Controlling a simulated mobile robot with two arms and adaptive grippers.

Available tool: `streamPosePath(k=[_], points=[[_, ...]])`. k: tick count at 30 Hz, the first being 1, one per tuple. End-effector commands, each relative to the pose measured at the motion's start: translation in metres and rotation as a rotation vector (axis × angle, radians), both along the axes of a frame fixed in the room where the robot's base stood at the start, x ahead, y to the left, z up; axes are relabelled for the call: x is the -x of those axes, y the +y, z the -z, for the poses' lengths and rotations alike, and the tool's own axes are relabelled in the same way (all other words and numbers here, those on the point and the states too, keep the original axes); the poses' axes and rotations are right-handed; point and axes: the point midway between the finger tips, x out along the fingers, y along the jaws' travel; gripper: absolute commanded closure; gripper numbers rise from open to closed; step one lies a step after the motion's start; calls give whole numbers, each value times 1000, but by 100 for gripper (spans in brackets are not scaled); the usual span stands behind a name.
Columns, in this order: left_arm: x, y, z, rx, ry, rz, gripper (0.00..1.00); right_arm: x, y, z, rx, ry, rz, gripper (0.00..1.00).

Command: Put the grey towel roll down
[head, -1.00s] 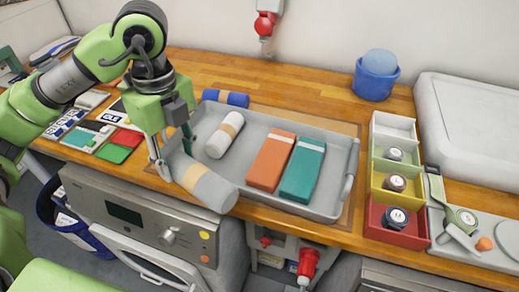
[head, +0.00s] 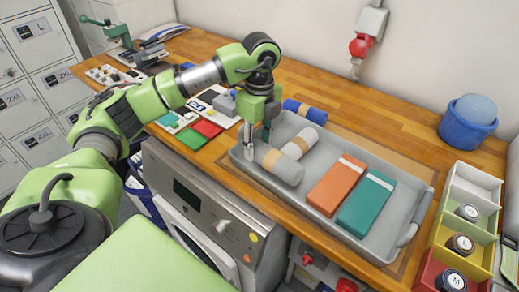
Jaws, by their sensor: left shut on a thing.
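The grey towel roll (head: 287,171) has a tan band and lies sideways at the left end of the grey tray (head: 317,204). My left gripper (head: 257,148) points down and is shut on the roll's left end. The roll shows over the tray's floor, close in front of a white towel roll (head: 311,134) with a tan band. I cannot tell whether the grey roll touches the tray floor or the white roll. My right gripper is not in view.
A blue roll (head: 305,111) lies behind the tray. Coloured cards (head: 207,129) lie to its left.

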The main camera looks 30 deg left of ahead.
Motion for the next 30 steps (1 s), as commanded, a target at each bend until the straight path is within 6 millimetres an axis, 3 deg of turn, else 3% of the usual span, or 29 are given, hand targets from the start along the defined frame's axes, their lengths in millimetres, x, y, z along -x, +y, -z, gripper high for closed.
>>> streamPosePath(k=[9,15,26,27,30], points=[[-19,10,27,0,3,0,90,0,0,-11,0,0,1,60],[-18,10,51,0,1,0,90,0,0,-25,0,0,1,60],[-18,9,58,0,-1,1,90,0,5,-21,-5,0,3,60],[-18,9,58,0,0,1,58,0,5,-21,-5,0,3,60],[-18,9,58,0,0,1,56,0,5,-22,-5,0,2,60]])
